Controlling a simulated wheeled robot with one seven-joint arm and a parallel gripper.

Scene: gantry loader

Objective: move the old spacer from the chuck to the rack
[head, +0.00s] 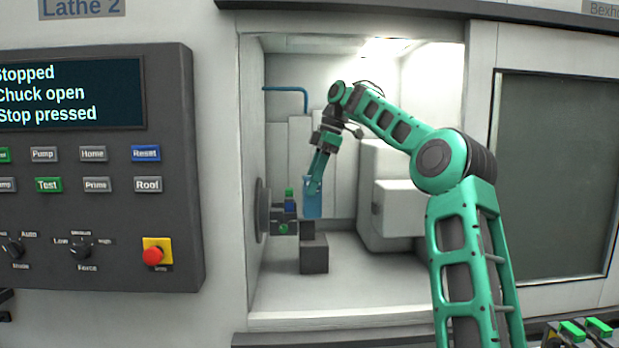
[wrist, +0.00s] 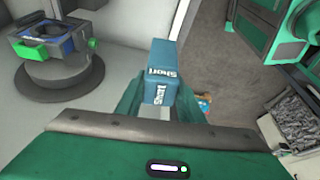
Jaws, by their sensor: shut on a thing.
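My gripper (head: 314,183) is shut on a blue block, the spacer (head: 312,204), inside the open lathe. In the wrist view the spacer (wrist: 159,75) stands out between the green fingers, with white lettering on two faces. The spacer is apart from the chuck (head: 262,212), to its right in the head view. In the wrist view the chuck (wrist: 62,88) is at upper left, with green and blue on its jaws. The display reads that the chuck is open. I cannot make out a rack for certain.
A dark block (head: 314,256) stands on the lathe floor below the spacer. A pale housing (head: 388,205) is to the right, and a blue pipe (head: 288,89) is at upper left. Green-topped items (head: 598,326) show at lower right. A bin of metal scraps (wrist: 296,123) shows in the wrist view.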

